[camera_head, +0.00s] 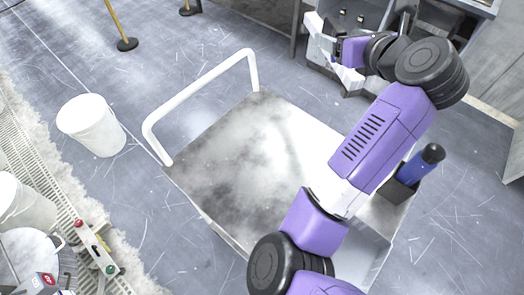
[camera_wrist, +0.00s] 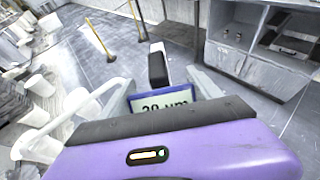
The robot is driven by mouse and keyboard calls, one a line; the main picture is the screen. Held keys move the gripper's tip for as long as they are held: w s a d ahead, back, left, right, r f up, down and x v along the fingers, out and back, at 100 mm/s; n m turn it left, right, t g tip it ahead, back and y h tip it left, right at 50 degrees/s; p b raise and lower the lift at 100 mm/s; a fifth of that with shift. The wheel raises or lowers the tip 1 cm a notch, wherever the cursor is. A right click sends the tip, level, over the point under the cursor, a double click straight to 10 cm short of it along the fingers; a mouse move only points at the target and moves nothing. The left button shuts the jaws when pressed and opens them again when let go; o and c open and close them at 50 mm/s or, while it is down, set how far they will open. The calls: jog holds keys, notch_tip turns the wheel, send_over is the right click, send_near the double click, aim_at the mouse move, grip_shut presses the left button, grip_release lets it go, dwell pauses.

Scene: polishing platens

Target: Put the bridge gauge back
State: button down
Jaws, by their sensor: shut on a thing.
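The bridge gauge (camera_wrist: 160,99) is held between the fingers of my gripper (camera_wrist: 160,92) in the wrist view. Its blue-framed display faces the camera, with large dark digits and "µm" partly cut off by my gripper's body. In the head view my gripper (camera_head: 328,46) is at the upper right, in front of a grey cabinet and beyond the cart; the gauge is too small there to make out clearly. My gripper is shut on the gauge, in the air.
The grey cabinet (camera_wrist: 231,62) has open compartments, with a silver case (camera_wrist: 293,44) on a shelf. A metal-topped cart (camera_head: 245,150) with a white handle stands below my arm. A blue bottle (camera_head: 413,170) stands in a holder at its right. A white bucket (camera_head: 92,126) is on the floor.

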notch_tip(320, 180, up, 4)
jog(key=s+a+n+y, duration=0.1)
jog(key=a+n+y, duration=0.1)
jog(key=s+a+f+n+g+y+p, duration=0.2)
jog(key=s+a+f+n+g+y, duration=0.3)
jog(key=s+a, duration=0.75)
jog(key=shift+t, duration=0.7)
jog(key=f, duration=0.7)
jog(key=w+a+f+b, duration=0.1)
jog(key=f, duration=0.5)
jog(key=f+b, duration=0.1)
jog(key=f, duration=0.6)
jog(key=shift+w+a+f, duration=0.2)
jog(key=shift+a+f, duration=0.1)
jog(key=shift+f, duration=0.15)
jog(key=shift+c, duration=0.7)
grip_release()
jog(key=shift+f, duration=0.15)
